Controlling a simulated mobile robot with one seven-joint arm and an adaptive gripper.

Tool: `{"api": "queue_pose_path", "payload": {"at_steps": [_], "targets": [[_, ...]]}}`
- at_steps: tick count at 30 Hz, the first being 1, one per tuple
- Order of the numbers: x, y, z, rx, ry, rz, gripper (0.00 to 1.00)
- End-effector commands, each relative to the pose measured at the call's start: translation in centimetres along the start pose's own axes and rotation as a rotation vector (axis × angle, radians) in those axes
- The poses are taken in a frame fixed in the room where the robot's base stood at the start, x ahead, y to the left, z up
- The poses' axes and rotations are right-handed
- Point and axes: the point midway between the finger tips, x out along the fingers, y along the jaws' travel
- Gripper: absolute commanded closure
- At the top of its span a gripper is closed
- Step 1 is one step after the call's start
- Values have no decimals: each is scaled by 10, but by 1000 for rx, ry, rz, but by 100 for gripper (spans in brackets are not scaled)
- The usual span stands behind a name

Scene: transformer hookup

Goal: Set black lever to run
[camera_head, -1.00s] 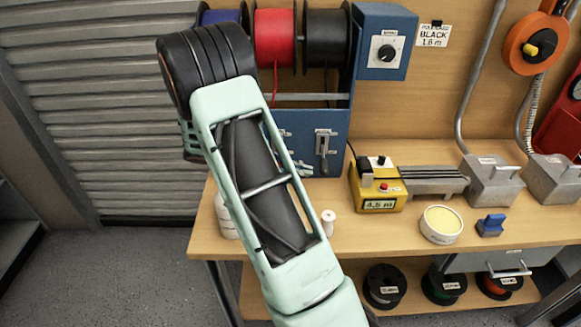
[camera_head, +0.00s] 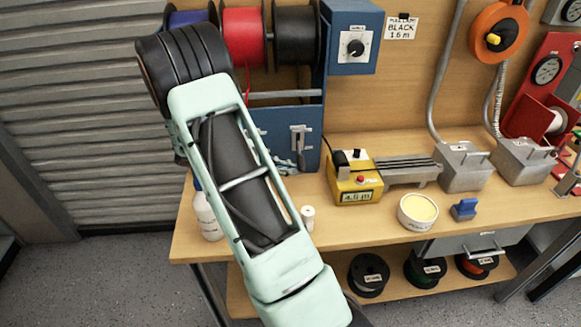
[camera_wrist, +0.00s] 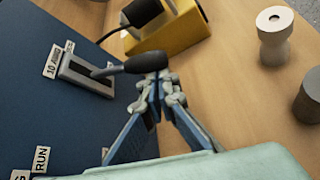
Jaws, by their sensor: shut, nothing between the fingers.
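The black lever (camera_wrist: 147,62) sticks out of a grey slotted plate (camera_wrist: 84,76) on the blue panel (camera_wrist: 30,100) in the wrist view. Labels lie beside the plate, and one reads RUN (camera_wrist: 69,46). My gripper (camera_wrist: 160,86) is shut and empty, its fingertips right beside the lever's rounded end; I cannot tell whether they touch it. In the head view my arm covers much of the panel's left side, and a grey lever plate (camera_head: 299,140) shows on the panel. The gripper's fingers (camera_head: 288,165) show partly below it.
Wire reels (camera_head: 297,35) hang above the panel.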

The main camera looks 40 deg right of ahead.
Motion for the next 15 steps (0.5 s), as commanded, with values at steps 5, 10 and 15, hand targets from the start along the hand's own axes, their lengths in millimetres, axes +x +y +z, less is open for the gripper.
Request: {"api": "queue_pose_path", "payload": {"at_steps": [5, 10, 15], "targets": [[-1, 0, 3, -20, -2, -13, 100], [-4, 1, 8, -54, -3, -34, 100], [-8, 2, 17, -128, -4, -79, 100]]}}
